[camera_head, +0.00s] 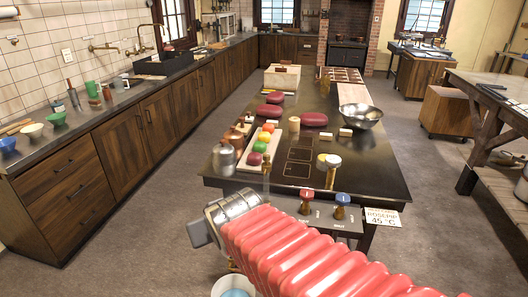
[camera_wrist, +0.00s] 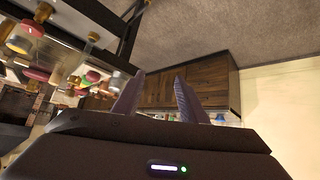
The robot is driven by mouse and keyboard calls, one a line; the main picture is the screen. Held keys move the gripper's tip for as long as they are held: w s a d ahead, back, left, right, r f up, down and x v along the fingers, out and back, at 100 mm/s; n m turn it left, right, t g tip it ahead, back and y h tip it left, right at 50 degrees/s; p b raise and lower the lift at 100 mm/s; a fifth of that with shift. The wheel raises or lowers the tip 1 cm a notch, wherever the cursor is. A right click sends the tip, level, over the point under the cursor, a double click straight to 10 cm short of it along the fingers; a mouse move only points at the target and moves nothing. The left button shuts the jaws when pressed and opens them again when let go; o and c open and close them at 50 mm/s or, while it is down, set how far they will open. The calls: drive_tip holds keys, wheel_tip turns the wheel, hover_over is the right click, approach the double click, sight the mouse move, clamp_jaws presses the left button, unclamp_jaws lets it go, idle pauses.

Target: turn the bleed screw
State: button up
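I cannot pick out the bleed screw for certain. A small brass fitting (camera_head: 233,266) shows partly behind my arm, above the bucket, too small to identify. A grey panel (camera_head: 322,217) at the table's front end carries a red-capped brass valve (camera_head: 306,201) and a blue-capped brass valve (camera_head: 341,206). In the head view my red-sleeved arm crosses the front, and its fingertips are not clear. In the wrist view my gripper (camera_wrist: 158,92) is open, its two dark fingers apart with nothing between them. Brass fittings (camera_wrist: 25,38) show at the left there, apart from the fingers.
A white bucket (camera_head: 219,287) with blue inside stands on the floor below. The dark table (camera_head: 375,175) holds a tray of coloured balls, metal jars and a steel bowl (camera_head: 360,116). A sign (camera_head: 382,217) reads "ROSEHIP 45 °C".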

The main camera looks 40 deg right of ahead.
drive_tip(key=w+d+m+t+h, duration=0.1)
drive_tip(key=w+d+t+h, duration=0.15)
drive_tip(key=d, duration=0.45)
drive_tip(key=w+d+m+t+h, duration=0.1)
drive_tip(key=w+d, duration=0.3)
drive_tip(key=d, duration=0.3)
drive_tip(key=m+t+h, duration=0.1)
drive_tip(key=t+h, duration=0.1)
drive_tip(key=t, duration=0.2)
approach(267, 159)
drive_tip(key=x, duration=0.2)
drive_tip(key=shift+s, duration=0.15)
drive_tip(key=x, duration=1.3)
drive_tip(key=shift+w, duration=0.2)
drive_tip(key=shift+d, duration=0.1)
drive_tip(key=shift+c, duration=0.7)
